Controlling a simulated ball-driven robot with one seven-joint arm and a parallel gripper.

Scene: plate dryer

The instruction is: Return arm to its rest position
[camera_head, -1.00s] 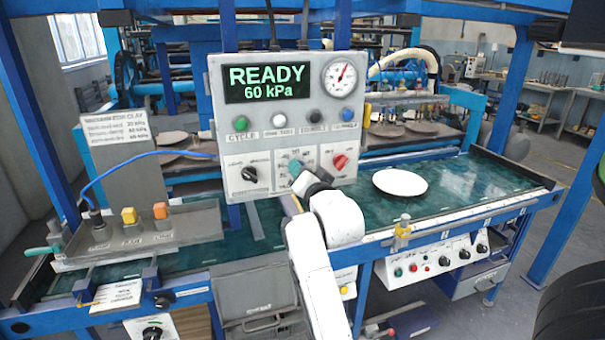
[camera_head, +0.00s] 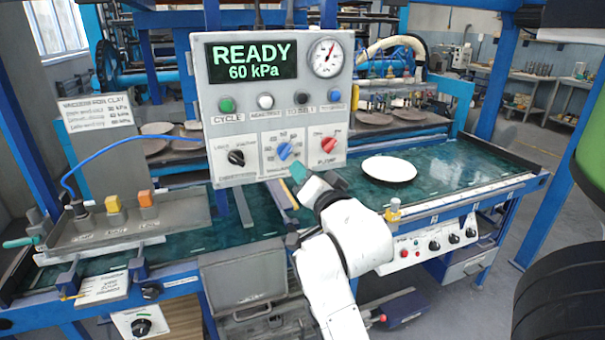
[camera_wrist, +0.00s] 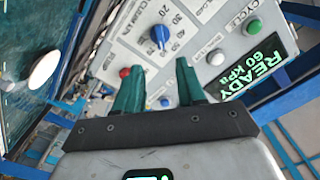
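The panel's screen (camera_head: 251,60) reads READY, 60 kPa. A blue knob (camera_head: 285,151) shows in the middle of the lower row, with a black knob (camera_head: 236,157) to its left and a red knob (camera_head: 328,144) to its right. The blue knob also shows in the wrist view (camera_wrist: 160,36), ahead of the fingers.
A white plate (camera_head: 389,169) lies on the green table (camera_head: 455,175) to the right. A fixture (camera_head: 150,222) with yellow and orange blocks stands at the left. A small brass fitting (camera_head: 393,210) is on the front rail near my arm. A blue post (camera_head: 575,175) stands at the right.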

